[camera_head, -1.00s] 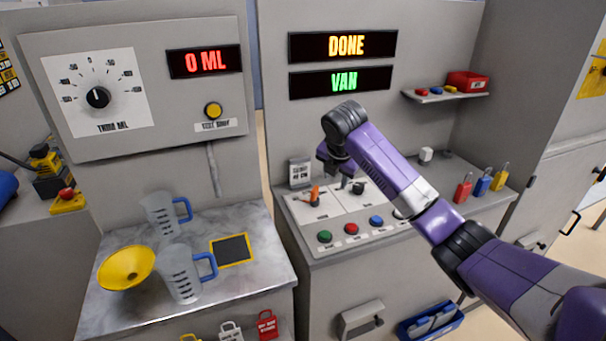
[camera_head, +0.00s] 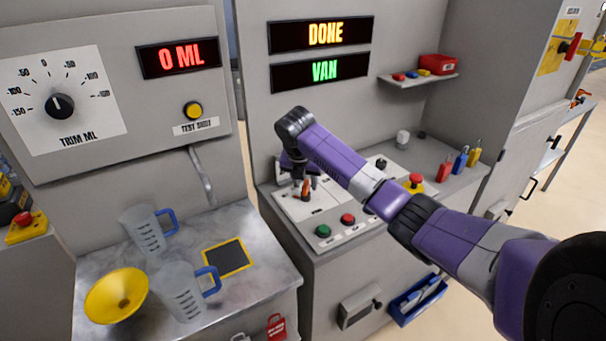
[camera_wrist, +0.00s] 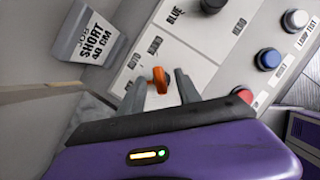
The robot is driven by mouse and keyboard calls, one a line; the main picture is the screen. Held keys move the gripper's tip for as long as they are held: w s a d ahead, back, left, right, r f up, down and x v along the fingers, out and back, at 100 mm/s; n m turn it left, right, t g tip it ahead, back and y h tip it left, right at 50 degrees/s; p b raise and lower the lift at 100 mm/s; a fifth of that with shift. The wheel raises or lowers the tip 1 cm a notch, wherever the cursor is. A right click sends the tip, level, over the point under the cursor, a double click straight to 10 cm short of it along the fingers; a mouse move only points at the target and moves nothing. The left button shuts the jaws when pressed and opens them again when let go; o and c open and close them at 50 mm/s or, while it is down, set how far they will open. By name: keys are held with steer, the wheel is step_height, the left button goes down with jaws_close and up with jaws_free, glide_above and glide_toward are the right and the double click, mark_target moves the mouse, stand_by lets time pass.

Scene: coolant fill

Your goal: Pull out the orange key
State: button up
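The orange key (camera_head: 306,188) stands in the key switch on the sloped control panel (camera_head: 328,203), at its left end. In the wrist view the orange key (camera_wrist: 158,80) shows between the two grey fingers, beside the printed words AUTO and HAND. My gripper (camera_head: 305,181) is just over the key at the panel's left end. In the wrist view my gripper (camera_wrist: 158,90) is open, with a gap on each side of the key. The fingers do not appear to touch it.
Green (camera_head: 323,231) and red (camera_head: 347,219) buttons sit in front of the key. A tag reading SHORT (camera_wrist: 90,40) is left of the key. Displays read DONE (camera_head: 322,34) and VAN (camera_head: 322,72).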

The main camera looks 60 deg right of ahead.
mark_target(306, 182)
steer(key=shift+x, duration=0.95)
jaws_close()
steer(key=shift+r+p, duration=0.35)
steer(key=shift+p, duration=0.05)
steer(key=shift+r+p, duration=2.25)
steer(key=shift+r, duration=0.2)
